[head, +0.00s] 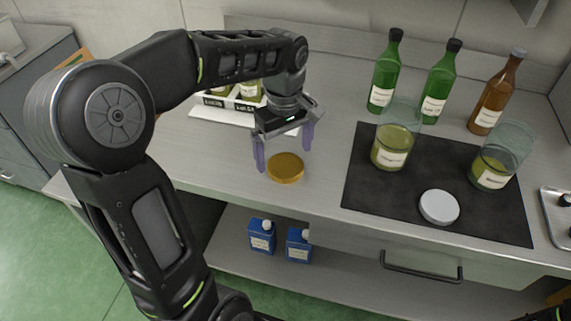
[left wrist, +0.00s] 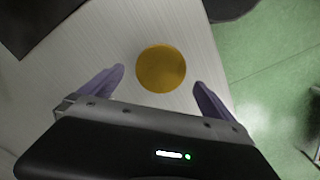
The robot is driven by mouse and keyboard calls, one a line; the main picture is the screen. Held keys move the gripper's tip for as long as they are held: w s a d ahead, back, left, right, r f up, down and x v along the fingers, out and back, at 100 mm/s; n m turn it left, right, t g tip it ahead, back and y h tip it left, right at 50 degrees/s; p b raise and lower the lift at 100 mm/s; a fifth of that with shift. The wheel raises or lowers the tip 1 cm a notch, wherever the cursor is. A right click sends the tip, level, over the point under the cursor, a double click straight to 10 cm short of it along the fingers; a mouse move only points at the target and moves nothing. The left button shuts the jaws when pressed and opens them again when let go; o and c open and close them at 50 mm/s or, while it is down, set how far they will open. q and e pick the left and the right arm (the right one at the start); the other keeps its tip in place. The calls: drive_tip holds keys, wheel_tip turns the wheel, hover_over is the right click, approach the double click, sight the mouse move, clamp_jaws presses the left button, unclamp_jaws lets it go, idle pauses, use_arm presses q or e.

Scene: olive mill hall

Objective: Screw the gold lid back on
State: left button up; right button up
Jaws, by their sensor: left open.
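The gold lid (head: 285,167) lies flat on the pale counter near its front edge. It also shows in the left wrist view (left wrist: 161,69). My left gripper (head: 284,150) is open above the lid, with a purple finger on either side and nothing between them that I can see held. Two open glass jars with greenish contents stand on the dark mat: the left jar (head: 394,140) and the right jar (head: 497,162). A white lid (head: 439,207) lies on the mat in front of them. My right gripper is not in view.
Two green bottles (head: 385,75) and a brown bottle (head: 497,90) stand behind the jars. The dark mat (head: 375,195) covers the right part of the counter. A small crate with jars (head: 240,103) stands behind my left gripper. Blue containers (head: 262,237) stand on the shelf below.

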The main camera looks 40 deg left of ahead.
sight(284, 164)
use_arm(q)
drive_tip(key=shift+f, duration=1.4)
drive_tip(key=c, duration=1.5)
drive_tip(key=shift+r, duration=5.05)
drive_tip(key=shift+c, duration=0.2)
